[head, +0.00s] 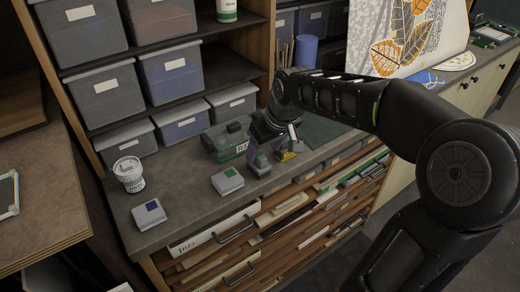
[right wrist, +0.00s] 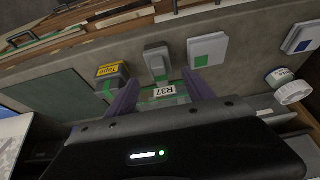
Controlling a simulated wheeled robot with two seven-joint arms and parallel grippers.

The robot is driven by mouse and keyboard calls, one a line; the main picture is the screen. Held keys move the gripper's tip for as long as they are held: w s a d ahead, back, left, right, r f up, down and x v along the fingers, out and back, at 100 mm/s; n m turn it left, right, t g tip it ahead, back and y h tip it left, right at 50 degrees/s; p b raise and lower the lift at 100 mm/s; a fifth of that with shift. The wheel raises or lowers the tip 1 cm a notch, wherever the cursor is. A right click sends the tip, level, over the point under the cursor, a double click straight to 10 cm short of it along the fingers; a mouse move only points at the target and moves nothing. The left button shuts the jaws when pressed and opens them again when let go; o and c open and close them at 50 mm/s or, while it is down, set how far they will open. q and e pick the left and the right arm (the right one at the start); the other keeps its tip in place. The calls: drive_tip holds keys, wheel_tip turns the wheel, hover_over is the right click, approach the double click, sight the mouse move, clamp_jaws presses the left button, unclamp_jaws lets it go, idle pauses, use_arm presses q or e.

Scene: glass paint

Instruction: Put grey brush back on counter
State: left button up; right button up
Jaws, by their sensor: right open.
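A small grey block-like item (head: 259,166), which looks like the grey brush, rests on the grey counter (head: 185,185) near its front edge. In the right wrist view the grey item (right wrist: 157,61) lies just beyond and between my fingertips, with no finger seen closed on it. My right gripper (head: 272,147) is low over the counter, beside the item. Its two purple fingers show apart and empty in the right wrist view (right wrist: 160,82). My left gripper is not in view.
A green case (head: 226,141) labelled R37 stands behind the grey item. A yellow-labelled item (head: 284,154) is close on the right. A green-marked box (head: 228,181), a blue-marked box (head: 149,215) and a white tub (head: 129,174) stand left. Storage bins (head: 182,117) line the back.

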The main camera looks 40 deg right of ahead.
drive_tip(key=p+v, duration=0.1)
drive_tip(key=v, duration=0.4)
drive_tip(key=shift+r, duration=0.2)
idle(0.3)
